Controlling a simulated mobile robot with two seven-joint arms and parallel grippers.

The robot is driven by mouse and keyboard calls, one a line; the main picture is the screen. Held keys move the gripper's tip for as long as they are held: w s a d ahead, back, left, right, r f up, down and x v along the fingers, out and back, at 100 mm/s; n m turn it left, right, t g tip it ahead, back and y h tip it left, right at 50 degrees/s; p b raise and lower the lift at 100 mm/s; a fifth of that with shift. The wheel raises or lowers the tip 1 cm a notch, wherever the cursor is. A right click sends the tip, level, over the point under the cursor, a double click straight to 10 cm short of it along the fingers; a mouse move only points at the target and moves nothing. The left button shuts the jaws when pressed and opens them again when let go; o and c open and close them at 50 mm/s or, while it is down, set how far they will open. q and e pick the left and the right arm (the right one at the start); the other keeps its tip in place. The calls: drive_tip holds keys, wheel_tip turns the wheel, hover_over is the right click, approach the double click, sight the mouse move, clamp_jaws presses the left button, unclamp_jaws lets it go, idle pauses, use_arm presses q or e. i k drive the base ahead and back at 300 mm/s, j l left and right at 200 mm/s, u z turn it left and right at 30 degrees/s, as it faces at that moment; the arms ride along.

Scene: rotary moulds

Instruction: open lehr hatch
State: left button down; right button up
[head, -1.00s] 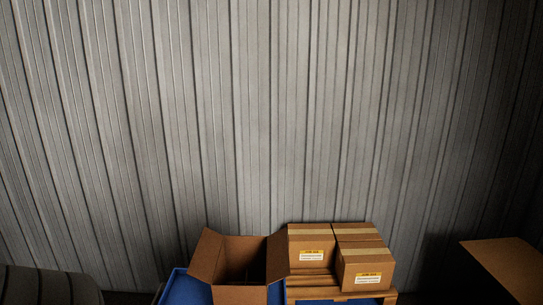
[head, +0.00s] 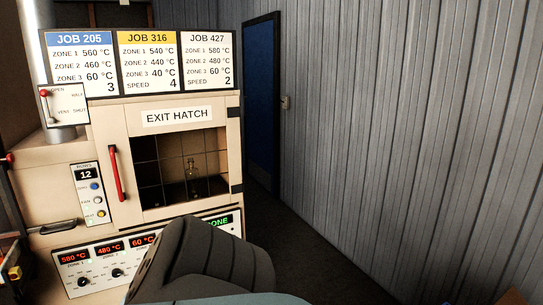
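The cream lehr (head: 65,210) stands at the left of the head view. Its exit hatch (head: 178,116) carries a label and a dark gridded window (head: 165,190), with a small bottle (head: 193,172) visible behind it. The hatch looks shut. A red upright handle (head: 117,172) is on its left side, and dark hinges (head: 236,188) are on its right. Neither of my grippers is in view. A dark grey arm part of mine hides the lower panel's right part.
Three job cards (head: 148,65) stand above the hatch. The lower panel (head: 100,262) shows 580, 480 and 60 °C, and a partly hidden green readout ends in "ONE". A vent lever (head: 44,93) is at upper left. A blue door (head: 262,100) and ribbed wall (head: 400,130) are right.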

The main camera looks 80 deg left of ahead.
sight(113, 124)
drive_tip(key=u, duration=3.25)
